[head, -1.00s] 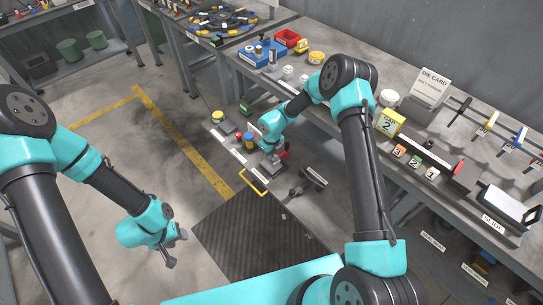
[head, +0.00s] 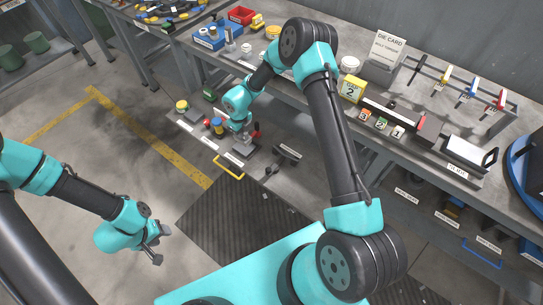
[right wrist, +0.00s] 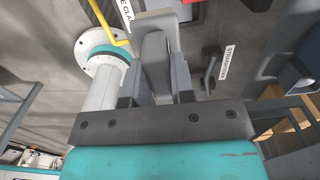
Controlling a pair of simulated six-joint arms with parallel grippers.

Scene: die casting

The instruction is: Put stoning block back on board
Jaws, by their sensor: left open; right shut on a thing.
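My right gripper (head: 243,143) is low over the lower shelf beside the bench and is shut on a grey block (right wrist: 155,62), which I take for the stoning block. In the right wrist view the block sits between the two fingers (right wrist: 156,90). A pale strip shows just past the block's far end; I cannot tell whether the two touch. A low board (head: 186,127) with white labels lies under and left of my right gripper in the head view, with small items on it. My left gripper (head: 160,243) is open and empty above the floor.
A yellow handle (head: 229,167) is at the board's front edge. A dark tool (right wrist: 211,70) lies beside a label in the right wrist view. The bench carries a die card (head: 388,47), a yellow box (head: 352,89) and coloured-handled tools. A dark ribbed mat (head: 235,215) covers the floor.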

